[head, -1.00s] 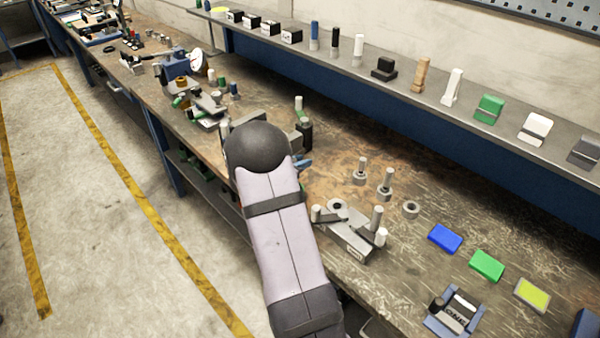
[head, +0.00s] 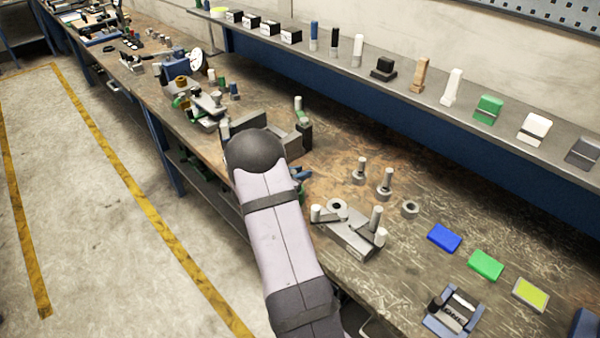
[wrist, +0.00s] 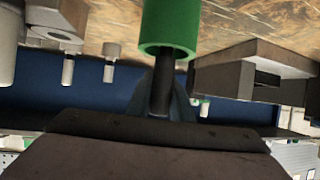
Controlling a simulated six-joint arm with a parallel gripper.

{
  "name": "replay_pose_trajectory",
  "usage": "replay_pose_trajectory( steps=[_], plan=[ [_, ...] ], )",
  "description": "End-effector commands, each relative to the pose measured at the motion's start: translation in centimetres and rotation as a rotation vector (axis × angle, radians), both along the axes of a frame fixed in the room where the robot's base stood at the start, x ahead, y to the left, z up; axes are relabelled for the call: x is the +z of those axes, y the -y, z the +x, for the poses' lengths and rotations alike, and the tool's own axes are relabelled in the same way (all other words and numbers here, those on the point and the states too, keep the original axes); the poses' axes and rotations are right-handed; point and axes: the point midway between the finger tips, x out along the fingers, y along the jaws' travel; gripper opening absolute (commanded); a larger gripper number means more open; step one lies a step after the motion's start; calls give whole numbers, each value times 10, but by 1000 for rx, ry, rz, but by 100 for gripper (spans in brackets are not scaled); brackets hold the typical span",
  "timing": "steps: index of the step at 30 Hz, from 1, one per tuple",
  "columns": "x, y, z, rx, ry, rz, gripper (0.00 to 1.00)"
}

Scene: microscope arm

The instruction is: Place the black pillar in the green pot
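In the wrist view, which shows the bench upside down, the green pot (wrist: 168,22) is at the top centre with its round mouth facing my gripper. The black pillar (wrist: 161,88) lines up with that mouth, and its far end overlaps the opening; how deep it sits is hard to tell. My gripper (wrist: 160,106) has its blue-grey fingers close on both sides of the pillar's near end and looks shut on it. In the head view, my arm hides the pot and the pillar; only a bit of blue beside the arm shows.
A grey block fixture (wrist: 250,72) stands close beside the pot in the wrist view. In the head view, a grey fixture with pegs (head: 348,232) and small pegged stands (head: 384,185) are right of my arm. A shelf (head: 400,92) runs along the back.

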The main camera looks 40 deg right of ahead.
Motion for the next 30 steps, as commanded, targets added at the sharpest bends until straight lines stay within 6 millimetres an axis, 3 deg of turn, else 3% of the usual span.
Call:
replay_pose_trajectory(
  steps=[2, 14, 20, 30],
  plan=[
    [0, 0, 0, 0, 0, 0, 37],
    [5, 0, 0, 0, 0, 0, 37],
    [12, -18, -2, 2, 2, -1, 37],
    [38, -72, -13, 4, 3, 0, 37]
  ],
)
